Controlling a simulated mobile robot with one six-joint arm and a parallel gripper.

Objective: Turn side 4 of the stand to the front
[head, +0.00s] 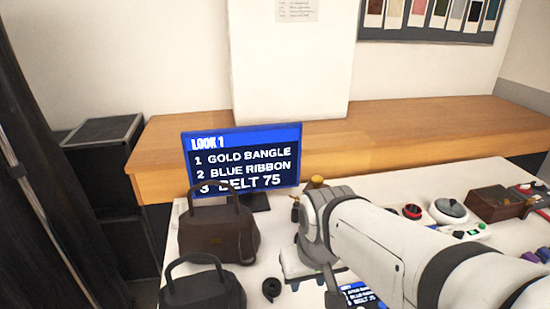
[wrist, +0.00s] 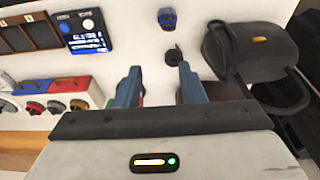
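I cannot make out a stand with numbered sides, or a figure 4, in either view. In the head view a gold-topped piece (head: 317,182) and a small brass piece (head: 295,210) show beside my arm, which covers much of what is there. A pale low object (head: 298,266) shows partly below it; I cannot tell what it is. My gripper (wrist: 158,72) is open in the wrist view, its two blue fingers apart with white tabletop visible between the tips. In the head view my gripper is mostly hidden behind my own wrist.
A screen (head: 241,160) lists Look 1. A brown handbag (head: 217,230), a black bag (head: 203,289) and a black roll (head: 271,289) are left of my arm. A lidded round dish (head: 449,210) and dark box (head: 496,203) stand right. Knobbed coloured boxes (wrist: 60,90) lie left of my fingers.

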